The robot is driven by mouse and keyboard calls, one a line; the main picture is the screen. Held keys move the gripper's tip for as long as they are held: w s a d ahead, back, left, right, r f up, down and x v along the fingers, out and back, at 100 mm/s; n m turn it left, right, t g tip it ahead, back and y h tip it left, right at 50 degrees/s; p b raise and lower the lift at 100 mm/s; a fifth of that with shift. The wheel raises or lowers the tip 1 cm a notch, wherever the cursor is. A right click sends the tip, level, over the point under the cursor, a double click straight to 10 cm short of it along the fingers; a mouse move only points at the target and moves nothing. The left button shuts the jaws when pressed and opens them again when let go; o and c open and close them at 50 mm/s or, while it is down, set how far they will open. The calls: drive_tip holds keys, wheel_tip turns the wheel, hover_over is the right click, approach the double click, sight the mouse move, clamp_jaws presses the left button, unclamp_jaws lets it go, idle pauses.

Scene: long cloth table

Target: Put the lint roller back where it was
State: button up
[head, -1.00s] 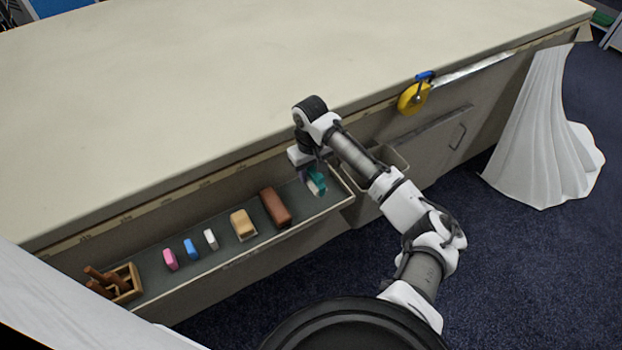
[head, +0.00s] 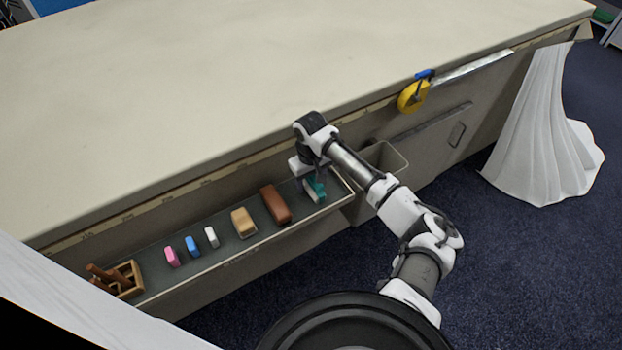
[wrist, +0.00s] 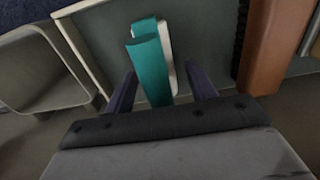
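A teal and white item (wrist: 150,58), which I take to be the lint roller, is at the right end of the shallow tray (head: 335,203) along the table's side. It also shows in the head view (head: 315,190), just below my gripper. My gripper (wrist: 160,80) points down over it. In the wrist view its two dark fingers stand apart on either side of the item's near end, with a gap showing on the right. The fingertips are mostly hidden in the head view.
The tray also holds a brown block (head: 275,204), a tan block (head: 243,222), small white, blue and pink (head: 171,256) blocks, and a wooden box (head: 127,279). A grey bin (head: 385,157) is right of the tray. A yellow round thing (head: 411,97) hangs at the table edge.

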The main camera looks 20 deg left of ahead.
wheel_tip(320, 180, up, 12)
drive_tip(key=b, duration=0.2)
drive_tip(key=shift+r+b, duration=0.15)
drive_tip(key=shift+b, duration=0.25)
idle(0.5)
